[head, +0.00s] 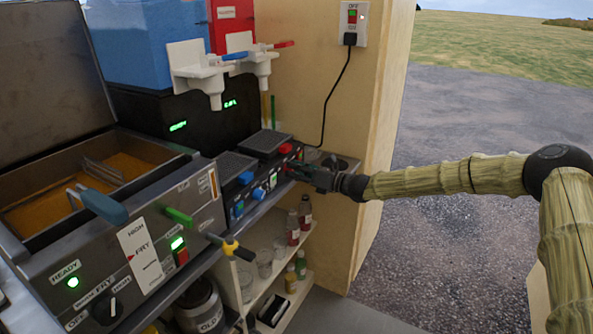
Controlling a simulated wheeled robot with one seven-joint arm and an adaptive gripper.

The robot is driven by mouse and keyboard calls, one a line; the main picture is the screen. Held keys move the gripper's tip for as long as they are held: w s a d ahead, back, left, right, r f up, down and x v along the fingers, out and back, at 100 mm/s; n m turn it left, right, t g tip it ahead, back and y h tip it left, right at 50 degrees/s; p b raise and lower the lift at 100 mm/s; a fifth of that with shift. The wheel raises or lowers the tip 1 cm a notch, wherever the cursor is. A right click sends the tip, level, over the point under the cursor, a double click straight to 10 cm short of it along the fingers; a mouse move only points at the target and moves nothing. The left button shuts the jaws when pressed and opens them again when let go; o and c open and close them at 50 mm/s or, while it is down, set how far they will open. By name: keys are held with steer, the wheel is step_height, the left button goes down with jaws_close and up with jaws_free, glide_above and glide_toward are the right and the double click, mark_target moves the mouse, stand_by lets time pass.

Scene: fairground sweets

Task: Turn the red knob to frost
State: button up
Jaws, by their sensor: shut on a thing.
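My gripper (298,172) is at the front of the slush machine's right-hand, red-marked section, reaching in from the right. Its fingers are shut at the front panel, on what appears to be the red knob. The fingers hide most of that knob, and its pointer and the frost marking are too small or covered to read. A red part (285,148) shows just above the fingers. The machine's black body (205,125) carries two green displays; the left one seems to say READY, and the right one is too small to read surely.
Blue knobs (258,193) sit left of my gripper on the same panel. A fryer (150,230) with a blue-handled basket stands at the front left. A wall panel (385,110) with a socket (352,22) and hanging cord is close behind. Shelves (285,280) with bottles lie below.

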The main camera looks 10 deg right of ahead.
steer(key=shift+w+d+m+p, duration=0.1)
steer(key=shift+m+p, duration=0.35)
steer(key=shift+m, duration=1.5)
steer(key=shift+w+m+p, duration=0.1)
steer(key=shift+m+p, duration=0.3)
steer(key=shift+m, duration=1.55)
steer(key=o, duration=0.7)
steer(key=shift+s, duration=0.1)
steer(key=v, duration=1.2)
steer(key=shift+f, duration=0.1)
